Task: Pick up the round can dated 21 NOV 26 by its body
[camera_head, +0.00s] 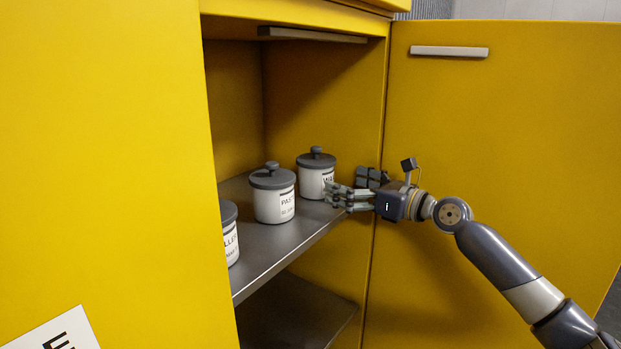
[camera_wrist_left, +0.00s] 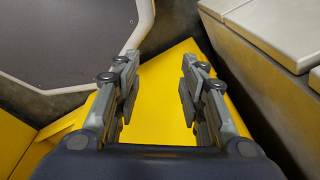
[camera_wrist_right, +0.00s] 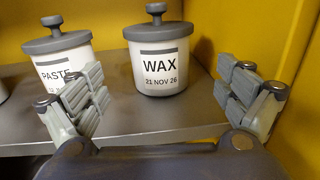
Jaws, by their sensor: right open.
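The round can labelled WAX, 21 NOV 26, (camera_wrist_right: 160,67) is white with a grey knobbed lid and stands upright on the shelf in the right wrist view. In the head view the same can (camera_head: 312,184) is the rightmost one, its label partly hidden by my right gripper. My right gripper (camera_head: 336,195) is at the shelf's front edge, in front of the can. In the right wrist view its fingers (camera_wrist_right: 162,78) are spread, with the can farther back between them and apart from them. My left gripper (camera_wrist_left: 160,75) is open and empty, away from the cans.
A can labelled PASTE (camera_head: 274,206) stands left of the WAX can, and another can (camera_head: 231,244) is partly hidden by the cabinet's left side. The grey shelf (camera_head: 277,251) is inside a yellow cabinet. The open yellow door (camera_head: 510,150) is right of my right gripper.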

